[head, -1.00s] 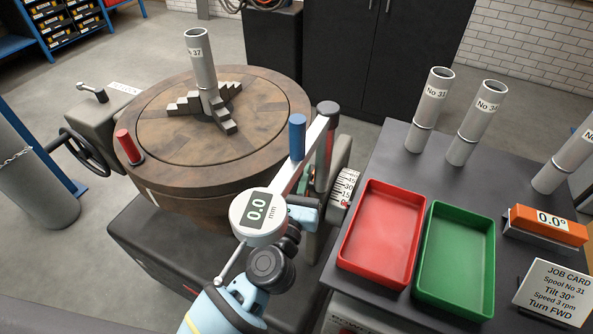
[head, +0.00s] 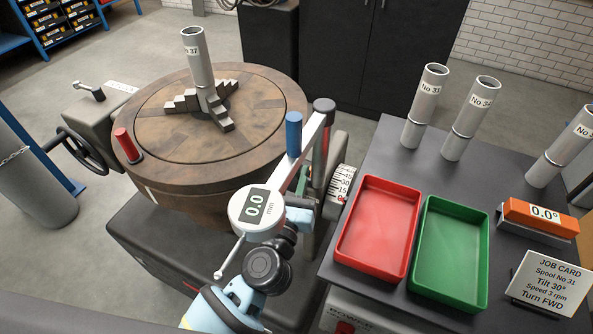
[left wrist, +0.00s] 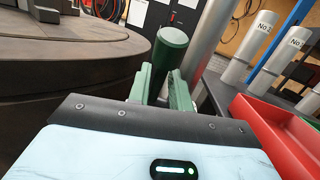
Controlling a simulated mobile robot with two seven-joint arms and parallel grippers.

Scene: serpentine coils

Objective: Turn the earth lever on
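A dark green upright handle with a rounded top (left wrist: 171,45), seemingly the earth lever, stands in the left wrist view. My left gripper (left wrist: 162,85) has one finger on either side of it, close against its sides, and looks shut on it. The handle's lower part is hidden by the fingers and gripper body. My right gripper is not in view.
A round turntable (head: 165,145) carries spool No 37 (head: 197,60). A blue-handled arm (head: 293,133) and a grey-capped post (head: 324,106) rise near my gripper. Right, a bench holds a red tray (head: 343,235), a green tray (head: 487,270), several spools and a job card (head: 549,283).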

